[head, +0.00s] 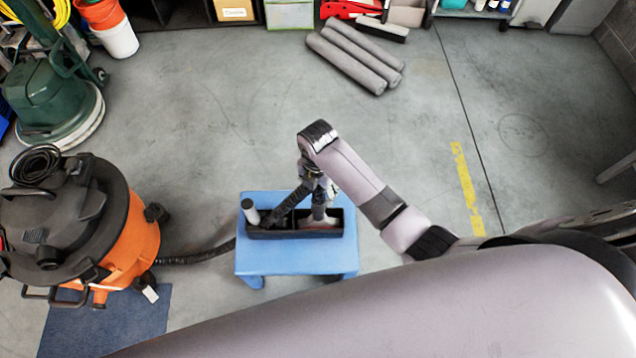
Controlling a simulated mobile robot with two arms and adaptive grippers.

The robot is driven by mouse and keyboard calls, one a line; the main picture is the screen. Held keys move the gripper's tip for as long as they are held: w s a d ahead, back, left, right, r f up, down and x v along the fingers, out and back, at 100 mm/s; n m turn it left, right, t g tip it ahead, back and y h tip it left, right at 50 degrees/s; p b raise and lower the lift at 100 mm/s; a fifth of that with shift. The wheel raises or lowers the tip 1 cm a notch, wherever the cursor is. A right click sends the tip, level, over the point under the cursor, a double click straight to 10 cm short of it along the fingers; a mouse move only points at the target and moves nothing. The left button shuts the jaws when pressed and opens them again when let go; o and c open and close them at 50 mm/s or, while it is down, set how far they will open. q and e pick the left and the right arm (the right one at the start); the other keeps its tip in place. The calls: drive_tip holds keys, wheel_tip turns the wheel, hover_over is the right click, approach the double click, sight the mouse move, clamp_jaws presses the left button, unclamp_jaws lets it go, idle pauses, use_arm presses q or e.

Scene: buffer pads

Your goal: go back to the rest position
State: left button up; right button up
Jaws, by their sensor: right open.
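My right arm comes in from the right and bends down over a small blue step stool (296,258). My right gripper (319,208) points down at the right part of a black open bin (292,233) on the stool, and its jaws are open. Its fingertips are small and partly hidden by the bin. Reddish and pale pads (338,217) lie in the bin right beside the gripper; I cannot tell whether it touches them. A grey cylinder (251,212) stands at the bin's left end. My left gripper is not in view.
An orange and black shop vacuum (136,240) stands at the left, its hose (198,257) reaching towards the stool. A green floor machine (48,95) is at the upper left. Grey foam rolls (350,62) lie at the back. The floor between is clear.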

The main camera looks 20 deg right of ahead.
drive_tip(key=shift+r, duration=1.35)
drive_tip(key=shift+s, duration=0.1)
